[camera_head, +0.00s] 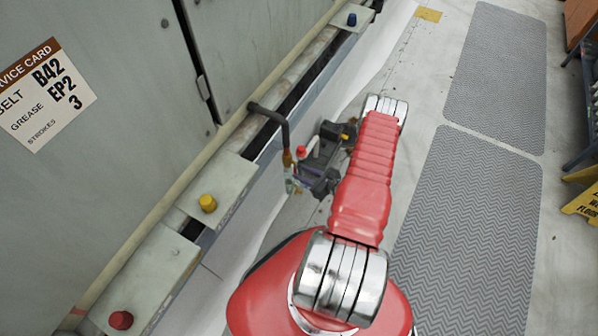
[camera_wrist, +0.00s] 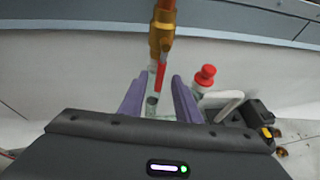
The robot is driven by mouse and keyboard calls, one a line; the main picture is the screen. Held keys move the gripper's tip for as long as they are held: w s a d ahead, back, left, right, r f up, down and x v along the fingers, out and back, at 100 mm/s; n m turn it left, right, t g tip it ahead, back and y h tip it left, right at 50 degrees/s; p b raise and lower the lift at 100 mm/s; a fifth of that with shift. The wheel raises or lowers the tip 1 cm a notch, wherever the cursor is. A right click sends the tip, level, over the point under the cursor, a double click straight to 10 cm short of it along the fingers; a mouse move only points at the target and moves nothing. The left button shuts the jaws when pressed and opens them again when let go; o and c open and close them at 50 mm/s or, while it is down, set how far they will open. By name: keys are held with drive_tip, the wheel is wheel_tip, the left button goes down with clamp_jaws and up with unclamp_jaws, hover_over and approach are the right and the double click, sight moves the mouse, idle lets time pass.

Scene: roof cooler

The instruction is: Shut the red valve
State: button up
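The valve is a brass body (camera_wrist: 162,32) on a vertical pipe in the wrist view, with a red lever (camera_wrist: 161,76) pointing down from it. In the head view the brass body (camera_head: 287,158) hangs under a dark bent pipe beside the grey cabinet. My gripper (camera_wrist: 160,80) has two purple fingers, apart, one on each side of the red lever. I see a gap on both sides of the lever, though its depth between the fingers is hard to judge. In the head view my gripper (camera_head: 300,180) is small and partly hidden near the valve.
A red-capped fitting (camera_wrist: 205,76) stands close to the right finger, with a pale curved tube beside it. A pale wall lies behind the valve. Yellow (camera_head: 208,203) and red (camera_head: 121,320) knobs sit on the cabinet ledge. Grey mats (camera_head: 470,230) cover the floor at right.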

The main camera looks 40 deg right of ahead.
drive_tip(key=shift+x, duration=1.45)
clamp_jaws()
drive_tip(key=shift+d, duration=0.1)
